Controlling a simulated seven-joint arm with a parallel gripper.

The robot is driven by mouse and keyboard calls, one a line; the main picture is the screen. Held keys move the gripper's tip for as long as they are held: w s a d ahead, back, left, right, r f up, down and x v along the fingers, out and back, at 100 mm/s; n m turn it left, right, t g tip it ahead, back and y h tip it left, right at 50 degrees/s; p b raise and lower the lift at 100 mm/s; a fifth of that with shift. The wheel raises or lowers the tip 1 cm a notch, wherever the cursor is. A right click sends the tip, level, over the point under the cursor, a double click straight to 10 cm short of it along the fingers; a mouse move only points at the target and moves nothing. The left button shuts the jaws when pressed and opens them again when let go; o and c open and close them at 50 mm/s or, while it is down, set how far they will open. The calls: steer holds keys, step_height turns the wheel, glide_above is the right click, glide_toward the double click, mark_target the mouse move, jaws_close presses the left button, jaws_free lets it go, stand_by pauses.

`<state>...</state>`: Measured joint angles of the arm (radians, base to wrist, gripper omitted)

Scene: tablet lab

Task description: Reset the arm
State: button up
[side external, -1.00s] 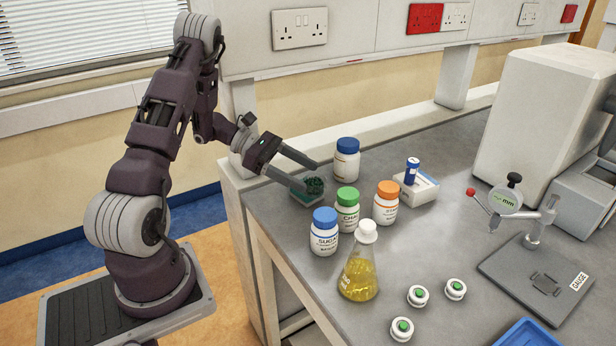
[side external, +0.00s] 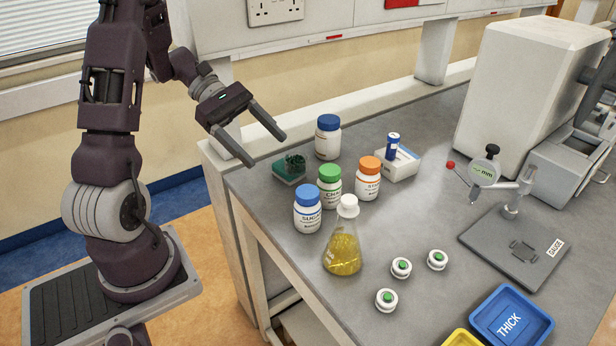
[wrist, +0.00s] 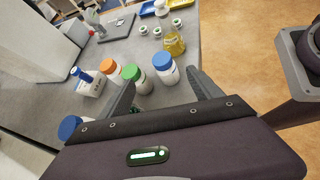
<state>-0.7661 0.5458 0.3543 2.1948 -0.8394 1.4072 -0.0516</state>
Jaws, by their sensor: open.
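My gripper (side external: 268,144) is open and empty, raised above the near left end of the bench (side external: 420,165). The block is mostly hidden behind the gripper there.
Blue-capped bottles (side external: 327,138) (side external: 307,210), a green-capped bottle (side external: 329,186) and an orange-capped bottle (side external: 368,180) stand close by. A yellow-filled flask (side external: 343,240), three small green-topped pots (side external: 401,268), a gauge stand (side external: 515,245) and a blue THICK tray (side external: 512,318) lie further right.

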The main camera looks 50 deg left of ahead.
steer(key=s+d+r+m+y, duration=0.4)
steer(key=s+d+m+y, duration=0.1)
steer(key=m, duration=0.5)
steer(key=s+d+r+m+t+y, duration=0.1)
steer(key=s+d+r+m+y, duration=0.4)
steer(key=s+d+m, duration=0.3)
steer(key=shift+s+d+r+m+y, duration=0.15)
steer(key=shift+d+m+y, duration=0.15)
steer(key=shift+d+m, duration=0.7)
steer(key=shift+o, duration=0.5)
steer(key=shift+a, duration=0.25)
